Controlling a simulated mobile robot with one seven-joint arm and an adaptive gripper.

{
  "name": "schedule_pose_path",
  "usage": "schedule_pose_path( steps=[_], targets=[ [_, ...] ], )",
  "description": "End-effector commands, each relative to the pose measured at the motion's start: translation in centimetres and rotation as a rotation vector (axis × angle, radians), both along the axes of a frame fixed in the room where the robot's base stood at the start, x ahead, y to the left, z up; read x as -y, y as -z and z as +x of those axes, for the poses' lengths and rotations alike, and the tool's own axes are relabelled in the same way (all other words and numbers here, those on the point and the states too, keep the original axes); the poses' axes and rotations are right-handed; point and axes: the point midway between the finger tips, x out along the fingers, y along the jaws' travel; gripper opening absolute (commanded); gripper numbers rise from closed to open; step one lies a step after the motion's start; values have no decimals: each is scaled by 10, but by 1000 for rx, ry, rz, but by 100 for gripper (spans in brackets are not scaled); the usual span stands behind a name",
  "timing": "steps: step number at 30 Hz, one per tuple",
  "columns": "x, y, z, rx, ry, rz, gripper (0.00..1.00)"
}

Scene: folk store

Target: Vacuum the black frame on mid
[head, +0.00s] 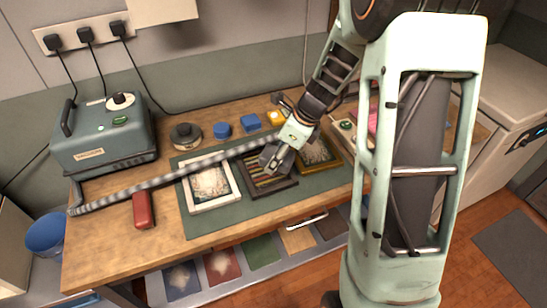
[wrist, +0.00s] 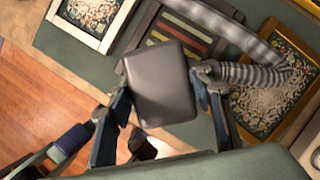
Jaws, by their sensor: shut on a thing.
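The black frame (head: 268,187) lies in the middle of a green mat, with a striped inside; it also shows in the wrist view (wrist: 187,42), partly hidden by the nozzle and hose. My gripper (head: 274,158) is over its upper part and shut on a dark grey vacuum nozzle (wrist: 161,84). In the wrist view the gripper (wrist: 163,82) has a finger on each side of it. I cannot tell whether the nozzle touches the frame. A ribbed grey hose (head: 150,182) runs to the vacuum (head: 103,140) at the left of the table.
A white frame (head: 210,187) lies to the left and a gold frame (head: 320,155) to the right on the green mat (head: 226,220). A red block (head: 142,209), a dark round object (head: 186,135) and blue blocks (head: 249,121) stand around the mat. The wooden table's front left is fairly clear.

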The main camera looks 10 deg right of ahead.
Motion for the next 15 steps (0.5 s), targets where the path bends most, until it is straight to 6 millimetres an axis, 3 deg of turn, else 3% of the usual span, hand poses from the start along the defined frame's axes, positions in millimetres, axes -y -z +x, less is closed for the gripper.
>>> schedule_pose_path(
  steps=[5,15],
  targets=[
    [6,-17,0,1,-2,0,28],
    [7,-18,1,1,-3,-1,28]
  ],
)
